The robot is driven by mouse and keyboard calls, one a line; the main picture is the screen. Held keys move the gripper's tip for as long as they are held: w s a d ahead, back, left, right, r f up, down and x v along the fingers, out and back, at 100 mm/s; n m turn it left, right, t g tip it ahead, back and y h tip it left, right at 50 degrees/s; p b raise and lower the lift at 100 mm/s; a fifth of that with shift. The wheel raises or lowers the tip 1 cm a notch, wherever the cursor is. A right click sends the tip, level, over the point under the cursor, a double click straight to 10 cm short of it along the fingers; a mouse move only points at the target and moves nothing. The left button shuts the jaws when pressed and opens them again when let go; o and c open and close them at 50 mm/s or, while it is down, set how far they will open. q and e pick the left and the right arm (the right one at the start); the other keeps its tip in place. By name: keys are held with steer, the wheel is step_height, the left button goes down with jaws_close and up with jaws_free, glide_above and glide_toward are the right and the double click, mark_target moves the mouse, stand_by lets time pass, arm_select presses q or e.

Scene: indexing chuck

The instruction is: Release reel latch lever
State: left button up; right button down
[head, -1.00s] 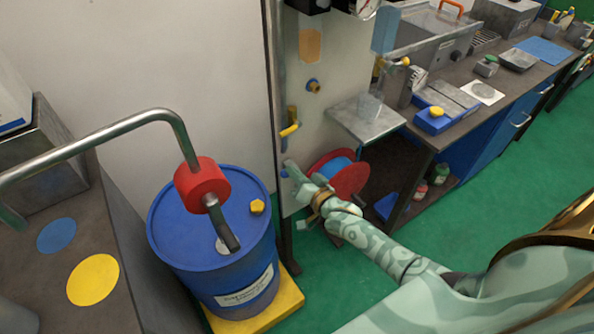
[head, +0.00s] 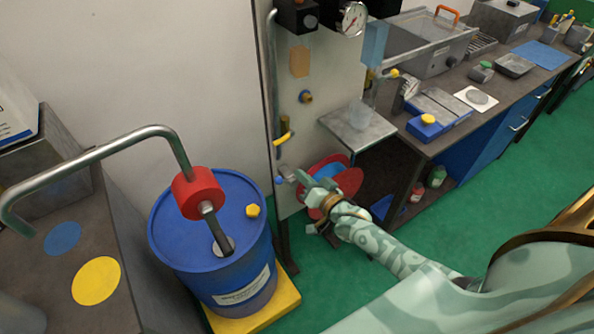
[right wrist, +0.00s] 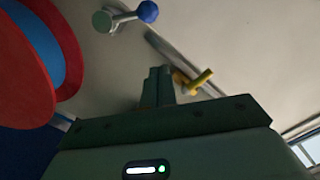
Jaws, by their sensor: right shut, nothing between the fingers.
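The reel (head: 349,181) has red flanges and a blue wound core, low on the pale panel. It also shows at the left of the right wrist view (right wrist: 70,40). Beside it, a small lever with a grey pivot and blue ball knob (right wrist: 148,11) is fixed to the panel; in the head view the blue knob (head: 280,180) is small. My right gripper (head: 301,177) is shut and empty, just right of the lever. In the right wrist view its closed fingers (right wrist: 158,86) point at the panel, apart from the knob. My left gripper is out of view.
A yellow-handled valve (head: 284,138) sits on the panel above the lever. A metal shelf (head: 358,128) juts out above the reel. A blue drum (head: 216,275) with a bent pump handle stands on a yellow base to the left. The workbench (head: 440,142) runs along the right.

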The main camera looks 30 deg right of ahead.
steer(key=s+p, duration=0.1)
steer(key=s, duration=0.6)
steer(key=shift+r, duration=0.35)
steer(key=shift+d, duration=0.1)
